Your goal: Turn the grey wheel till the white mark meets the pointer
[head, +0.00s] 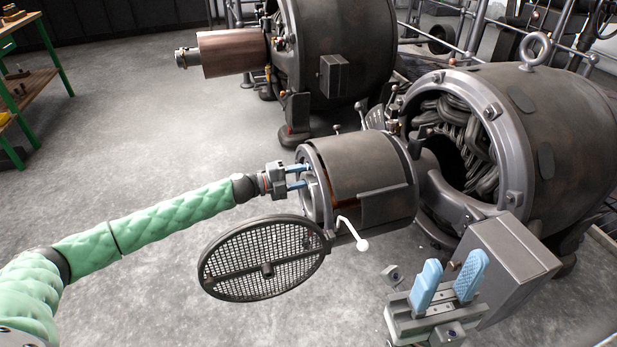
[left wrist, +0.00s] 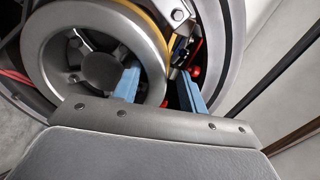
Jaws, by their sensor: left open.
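The grey wheel (left wrist: 52,52) shows in the left wrist view as a thick ring around a dark hub, inside the open end of a round housing. In the head view only a sliver of it shows (head: 317,197). My left gripper (head: 307,177) reaches into that end. In the left wrist view the left gripper (left wrist: 158,72) is open, one blue finger inside the ring and one outside, straddling its rim. I cannot tell if they touch it. I cannot make out the white mark or the pointer. My right gripper (head: 448,279) is open and empty, low at the right.
A round mesh cover (head: 262,262) hangs swung open below the housing (head: 360,165). A lever with a white knob (head: 361,245) sticks out beside it. A grey box (head: 505,265) stands behind my right gripper. Large dynamos fill the back.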

